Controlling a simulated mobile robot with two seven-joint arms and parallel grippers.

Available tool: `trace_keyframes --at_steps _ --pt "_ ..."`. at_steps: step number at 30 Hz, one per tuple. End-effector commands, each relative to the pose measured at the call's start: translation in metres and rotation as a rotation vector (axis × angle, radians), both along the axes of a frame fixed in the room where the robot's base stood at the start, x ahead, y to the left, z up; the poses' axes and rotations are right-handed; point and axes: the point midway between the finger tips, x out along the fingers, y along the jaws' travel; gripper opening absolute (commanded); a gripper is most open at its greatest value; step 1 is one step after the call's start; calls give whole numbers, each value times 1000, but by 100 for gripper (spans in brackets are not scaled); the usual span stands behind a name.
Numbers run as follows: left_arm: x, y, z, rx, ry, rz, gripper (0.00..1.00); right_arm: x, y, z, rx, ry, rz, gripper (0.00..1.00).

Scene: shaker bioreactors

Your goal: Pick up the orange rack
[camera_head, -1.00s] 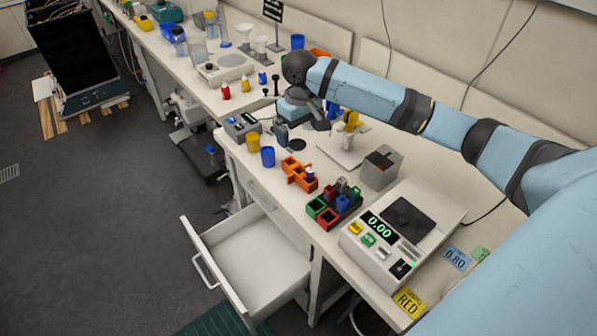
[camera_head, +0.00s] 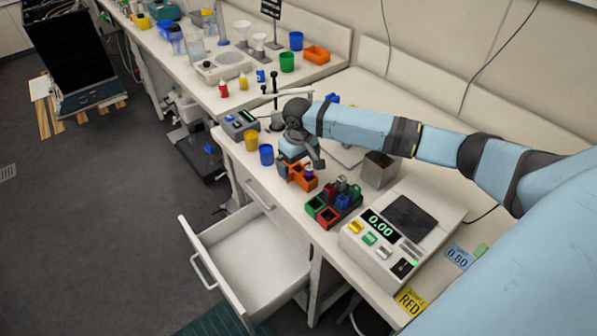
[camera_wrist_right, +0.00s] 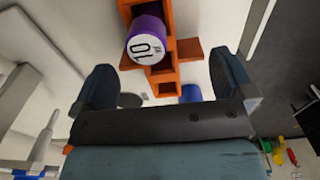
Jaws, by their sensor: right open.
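The orange rack (camera_head: 303,181) stands on the bench and is partly covered by my right gripper (camera_head: 300,164) in the head view. In the right wrist view the rack (camera_wrist_right: 163,80) lies between and beyond the two fingers, with a visible gap on each side. It holds a purple vial (camera_wrist_right: 149,40) with a white top marked 10. My right gripper is open, above the rack and empty. My left gripper is not in view.
A dark rack with red, green and blue compartments (camera_head: 322,216) stands close in front of the orange rack. Blue and yellow cups (camera_head: 266,155) (camera_head: 251,140) stand to its left, a grey box (camera_head: 379,169) to its right. A drawer (camera_head: 245,265) hangs open below.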

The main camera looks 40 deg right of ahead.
Motion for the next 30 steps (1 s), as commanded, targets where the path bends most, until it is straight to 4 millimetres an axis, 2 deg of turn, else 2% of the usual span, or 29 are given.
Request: trace_keyframes --at_steps 5,12,13,17,26,30 --pt "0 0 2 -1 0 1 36 -1 0 -21 0 1 1 100" --pt "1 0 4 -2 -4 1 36 0 0 -23 0 0 1 100" --pt "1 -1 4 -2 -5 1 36 0 0 -23 0 0 1 98" --pt "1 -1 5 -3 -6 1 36 0 0 -23 0 0 1 69" --pt "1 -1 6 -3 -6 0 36 0 0 -22 0 -1 1 69" --pt "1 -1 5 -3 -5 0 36 0 0 -13 0 -2 0 69"
